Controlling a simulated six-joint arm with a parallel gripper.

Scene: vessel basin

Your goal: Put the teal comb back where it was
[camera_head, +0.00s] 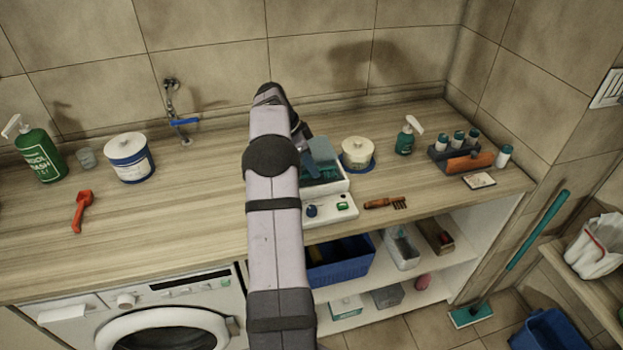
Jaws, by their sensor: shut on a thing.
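My arm rises through the middle of the view and bends over the counter. Only part of my dark gripper (303,140) shows, right of the arm's elbow, low over a white unit with a clear teal-tinted vessel (322,160). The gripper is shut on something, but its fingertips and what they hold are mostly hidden. I cannot make out the teal comb for certain; the teal at the vessel hides any such outline. The white unit (343,212) has a dark blue knob and a green part at its front.
The counter's left middle is clear.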

